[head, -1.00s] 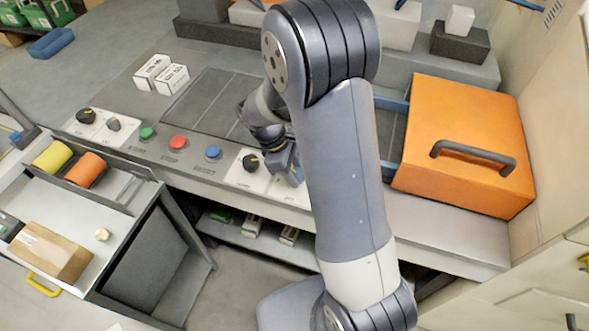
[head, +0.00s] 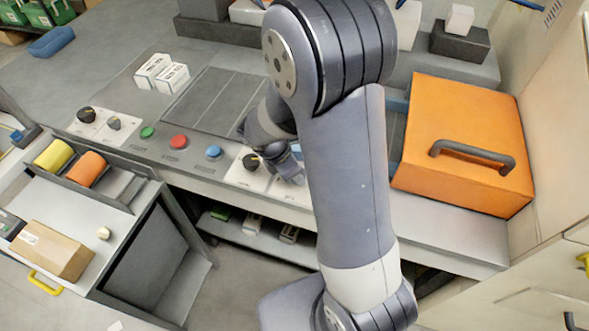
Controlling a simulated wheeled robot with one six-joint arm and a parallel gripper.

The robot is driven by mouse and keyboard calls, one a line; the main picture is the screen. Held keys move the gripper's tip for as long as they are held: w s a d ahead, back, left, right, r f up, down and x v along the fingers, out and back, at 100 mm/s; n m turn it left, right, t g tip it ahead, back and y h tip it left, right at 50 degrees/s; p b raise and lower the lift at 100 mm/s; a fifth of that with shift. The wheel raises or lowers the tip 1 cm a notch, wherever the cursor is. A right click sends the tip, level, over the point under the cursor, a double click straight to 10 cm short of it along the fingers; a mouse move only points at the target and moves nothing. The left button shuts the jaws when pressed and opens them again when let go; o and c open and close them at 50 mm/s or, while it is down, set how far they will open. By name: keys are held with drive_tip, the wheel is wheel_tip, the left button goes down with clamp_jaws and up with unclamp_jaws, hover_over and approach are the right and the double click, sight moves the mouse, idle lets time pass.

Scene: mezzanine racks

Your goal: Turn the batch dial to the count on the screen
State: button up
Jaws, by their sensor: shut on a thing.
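My gripper (head: 289,167) is down at the front control strip, on the right-hand white plate (head: 237,176), partly hidden behind my arm. It is shut on a small knob there, which its fingers largely cover. Just left of it on that plate is a black dial (head: 251,161) with a light pointer mark, not held. A second white plate at the left has another black dial (head: 86,115) and a smaller grey knob (head: 113,123). The labels are too small to read, so I cannot tell which is the batch dial. No screen with a count is visible.
Green (head: 147,132), red (head: 178,142) and blue (head: 213,152) buttons sit between the plates. Two white boxes (head: 172,78) lie behind them. An orange cover with a black handle (head: 472,152) stands right of my arm. A side cart (head: 140,225) is at left.

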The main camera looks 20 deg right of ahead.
idle(0.4)
drive_tip(key=o, duration=1)
drive_tip(key=shift+c, duration=0.2)
drive_tip(key=v, duration=1)
drive_tip(key=shift+r, duration=0.4)
drive_tip(key=shift+f, duration=0.1)
drive_tip(key=x, duration=1)
drive_tip(key=shift+f, duration=0.35)
